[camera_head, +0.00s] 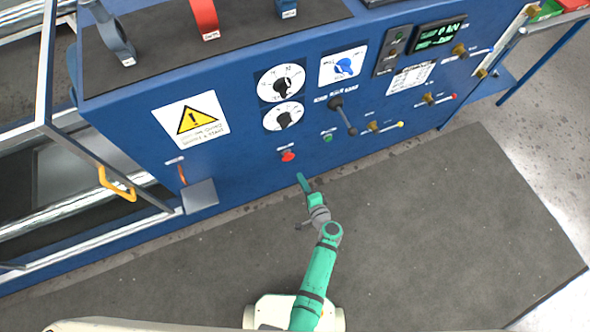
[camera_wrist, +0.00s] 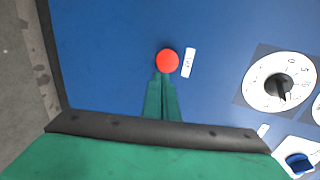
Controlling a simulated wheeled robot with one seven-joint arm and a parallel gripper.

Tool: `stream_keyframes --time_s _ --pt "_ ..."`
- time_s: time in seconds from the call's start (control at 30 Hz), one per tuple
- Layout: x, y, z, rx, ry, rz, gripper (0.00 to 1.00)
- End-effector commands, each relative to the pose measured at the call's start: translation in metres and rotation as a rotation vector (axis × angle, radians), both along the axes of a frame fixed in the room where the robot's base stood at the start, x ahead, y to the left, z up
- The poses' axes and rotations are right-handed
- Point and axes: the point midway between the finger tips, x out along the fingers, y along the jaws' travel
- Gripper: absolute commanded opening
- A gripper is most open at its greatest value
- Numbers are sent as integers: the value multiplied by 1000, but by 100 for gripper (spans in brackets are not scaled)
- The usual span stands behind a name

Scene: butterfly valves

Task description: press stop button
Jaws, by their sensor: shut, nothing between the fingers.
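The red stop button (camera_head: 288,156) is a small round knob low on the blue panel, under a small white label. In the wrist view the red button (camera_wrist: 167,61) lies just past my fingertips, with its label to the right. My gripper (camera_head: 301,178) is green, shut and empty, and points at the panel just below the button in the head view. In the wrist view my gripper's closed fingers (camera_wrist: 164,78) reach the lower edge of the button in the picture. I cannot tell whether they touch it.
A green button (camera_head: 328,137) and a black lever (camera_head: 343,115) are to the right of the red button. Dials (camera_head: 281,82), a warning sign (camera_head: 192,119) and a grey box (camera_head: 200,196) are also on the panel. The dark floor mat (camera_head: 430,220) is clear.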

Motion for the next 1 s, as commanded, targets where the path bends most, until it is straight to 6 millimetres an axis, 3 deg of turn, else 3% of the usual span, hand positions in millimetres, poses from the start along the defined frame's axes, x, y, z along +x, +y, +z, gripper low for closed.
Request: stream_keyframes --time_s 0.1,0.3,1.0 --pt "-19 -4 6 -1 1 8 0" --pt "-37 -10 12 0 2 11 0" --pt "-41 -14 13 0 1 8 0"
